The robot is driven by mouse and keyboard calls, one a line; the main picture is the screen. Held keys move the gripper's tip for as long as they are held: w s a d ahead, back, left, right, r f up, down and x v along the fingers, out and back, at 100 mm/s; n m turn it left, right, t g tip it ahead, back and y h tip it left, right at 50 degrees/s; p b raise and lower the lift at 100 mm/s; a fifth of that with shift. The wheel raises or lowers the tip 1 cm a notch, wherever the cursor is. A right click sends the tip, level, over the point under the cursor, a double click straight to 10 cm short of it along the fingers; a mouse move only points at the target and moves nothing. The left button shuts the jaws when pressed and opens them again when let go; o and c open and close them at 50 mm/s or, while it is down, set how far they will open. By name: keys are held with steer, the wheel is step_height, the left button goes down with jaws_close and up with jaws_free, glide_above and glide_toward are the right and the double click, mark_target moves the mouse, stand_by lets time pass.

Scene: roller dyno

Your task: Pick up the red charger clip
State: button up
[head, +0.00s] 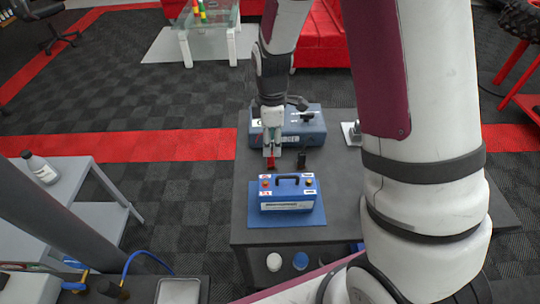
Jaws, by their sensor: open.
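The red charger clip (271,162) stands on the dark grey table (246,205), in front of the blue-grey charger box (304,128). My gripper (271,151) points down right at the clip, with its fingertips around or just above the clip's top. It is open. I cannot tell whether the fingers touch the clip. A black clip (301,160) stands a little to the right. The blue battery (287,193), with a black handle and a red terminal on its left, sits nearer on a blue mat (288,219).
A small metal piece (351,133) lies to the right of the charger box, partly hidden by my arm. White and blue round things (300,261) sit below the tabletop. A grey side table with a bottle (40,168) stands at the left. The table's left strip is clear.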

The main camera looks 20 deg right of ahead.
mark_target(271, 159)
steer(key=shift+a+f, duration=0.1)
steer(key=shift+f, duration=3.75)
jaws_close()
